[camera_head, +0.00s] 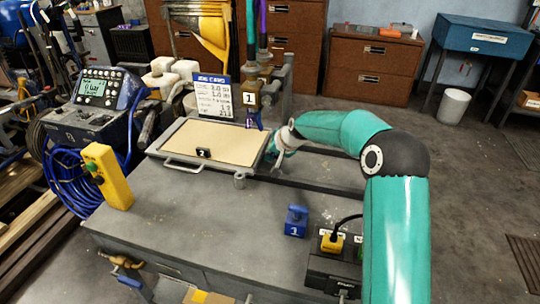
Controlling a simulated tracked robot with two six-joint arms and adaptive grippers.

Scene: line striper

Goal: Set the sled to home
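The likely sled is a grey-framed tray (176,163) with a beige panel (215,141) in it, lying on the grey bench (190,235). It has a bar handle at its front left and a small black tag marked 2 (203,153) on its near part. Rails (330,188) run to the right from it. My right gripper (274,152) is at the tray's right edge, with the teal arm coming in from the right. It is small and partly hidden by its own wrist, so I cannot tell its opening or whether it touches. My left gripper is out of view.
A brass-coloured head marked 1 (250,96) and a sign (214,97) stand behind the tray. A yellow button box (107,176) and a blue console (102,88) are at left. A blue block marked 3 (296,221) and a black box (330,265) sit at the front right.

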